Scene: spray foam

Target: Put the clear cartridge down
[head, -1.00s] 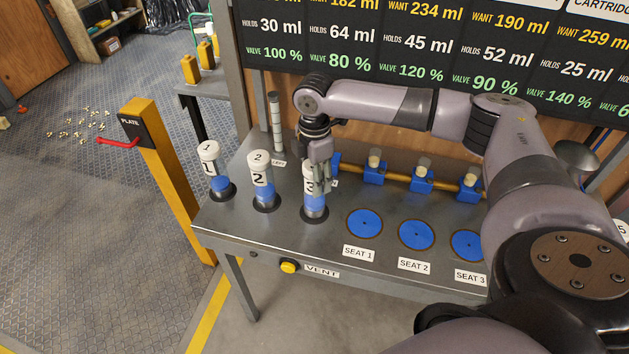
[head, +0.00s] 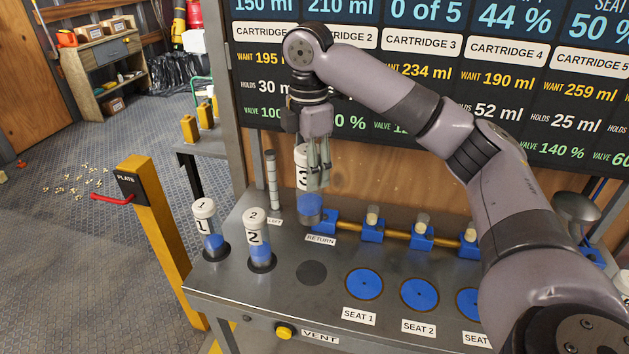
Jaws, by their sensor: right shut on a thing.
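The clear cartridge marked 3 (head: 309,208), with a white cap and blue liquid low inside, is held upright by my right gripper (head: 318,178). The gripper is shut on its upper part, and its fingers hide some of it. The cartridge is above the steel bench (head: 235,283), behind a dark empty round spot (head: 311,273) and near the RETURN label (head: 321,240). Cartridge 1 (head: 209,232) and cartridge 2 (head: 257,242) stand upright in dark rings at the left. My left gripper is not in view.
Blue round seats (head: 363,283) lie along the bench front, right of the dark spot. A brass pipe with blue valves (head: 372,228) runs along the back. A grey upright post (head: 272,180) stands left of cartridge 3. A yellow VENT button (head: 284,333) is on the front edge.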

